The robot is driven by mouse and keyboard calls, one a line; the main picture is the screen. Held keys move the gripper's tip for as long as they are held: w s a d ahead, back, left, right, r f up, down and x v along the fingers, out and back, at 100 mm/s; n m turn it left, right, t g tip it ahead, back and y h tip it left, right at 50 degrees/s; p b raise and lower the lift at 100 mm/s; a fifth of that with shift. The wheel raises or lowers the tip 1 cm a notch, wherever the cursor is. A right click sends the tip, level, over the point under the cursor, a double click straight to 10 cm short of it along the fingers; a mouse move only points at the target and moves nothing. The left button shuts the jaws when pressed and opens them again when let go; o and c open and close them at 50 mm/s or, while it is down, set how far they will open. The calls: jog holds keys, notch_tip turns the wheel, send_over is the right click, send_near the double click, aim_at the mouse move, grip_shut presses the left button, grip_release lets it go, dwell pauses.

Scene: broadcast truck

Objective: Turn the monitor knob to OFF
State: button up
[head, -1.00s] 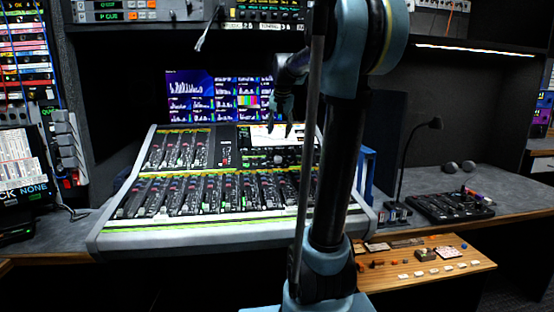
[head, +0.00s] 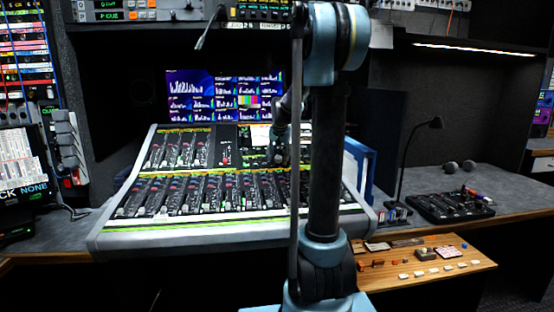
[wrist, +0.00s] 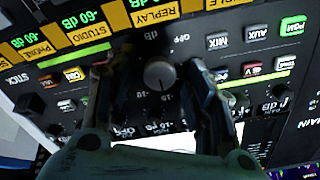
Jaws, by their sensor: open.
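A round grey knob (wrist: 160,73) sits on the dark console panel, between the two fingers of my gripper (wrist: 155,92) in the wrist view. The fingers are spread, one on each side of the knob; I cannot tell whether they touch it. Small scale marks and an "OFF" print show near the knob. No monitor label is readable on it, and its pointer setting is unclear. In the head view my gripper (head: 279,150) is low over the upper right of the mixing console (head: 228,150), partly hidden behind my arm.
Yellow labels such as REPLAY (wrist: 154,15) and STUDIO (wrist: 86,34) border the knob, with lit buttons (wrist: 284,63) to the right. Multi-view screens (head: 215,95) stand behind the console. A blue frame (head: 358,165) and a gooseneck lamp (head: 408,155) stand right of it.

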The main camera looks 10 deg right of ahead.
jog(key=shift+f, duration=0.2)
jog(key=c, duration=1.1)
jog(key=shift+a, duration=0.1)
